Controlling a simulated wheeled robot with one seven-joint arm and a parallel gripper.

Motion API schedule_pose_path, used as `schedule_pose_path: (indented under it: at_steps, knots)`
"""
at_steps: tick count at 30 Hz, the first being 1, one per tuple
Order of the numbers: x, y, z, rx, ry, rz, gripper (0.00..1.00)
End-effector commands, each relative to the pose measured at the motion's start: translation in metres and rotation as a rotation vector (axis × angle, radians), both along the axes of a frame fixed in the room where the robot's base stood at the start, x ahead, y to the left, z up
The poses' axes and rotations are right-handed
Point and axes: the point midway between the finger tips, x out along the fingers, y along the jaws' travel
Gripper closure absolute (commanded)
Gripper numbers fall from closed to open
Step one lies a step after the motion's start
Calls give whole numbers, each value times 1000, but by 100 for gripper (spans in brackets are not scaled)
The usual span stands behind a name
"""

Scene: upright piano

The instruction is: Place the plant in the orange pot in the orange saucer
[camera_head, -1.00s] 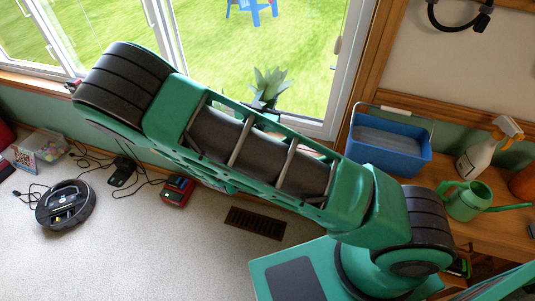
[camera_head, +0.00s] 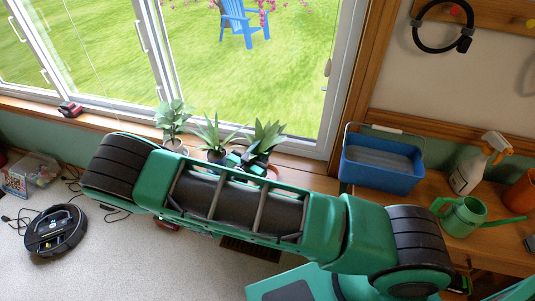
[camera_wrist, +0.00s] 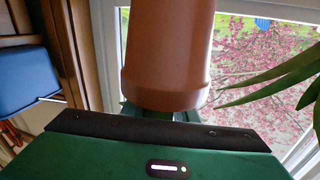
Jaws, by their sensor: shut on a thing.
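In the wrist view the orange pot (camera_wrist: 168,55) fills the top middle, close up, with its wide band towards my gripper (camera_wrist: 155,108). My gripper is shut on this pot. In the head view my gripper (camera_head: 243,160) is at the window sill, partly behind my arm. The rightmost spiky green plant (camera_head: 264,138) rises there. A small orange edge (camera_head: 272,171) shows beneath it; I cannot tell whether this is pot or saucer. I cannot tell whether the pot touches the sill.
A plant in a white pot (camera_head: 175,146) and a spiky plant (camera_head: 215,132) in a dark pot stand to the left on the sill. A blue tub (camera_head: 383,170), spray bottle (camera_head: 470,172) and green watering can (camera_head: 463,215) stand right. A robot vacuum (camera_head: 55,230) is on the floor.

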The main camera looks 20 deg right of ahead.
Motion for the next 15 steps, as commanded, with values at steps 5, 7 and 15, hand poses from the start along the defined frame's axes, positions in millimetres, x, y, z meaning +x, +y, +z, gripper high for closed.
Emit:
schedule_pose_path:
  at_steps: [5, 7, 15]
  knots:
    - [19, -24, -18, -4, 0, -1, 100]
    - [24, -30, -22, -3, -1, -1, 100]
    - [28, -33, -36, -2, -1, 3, 100]
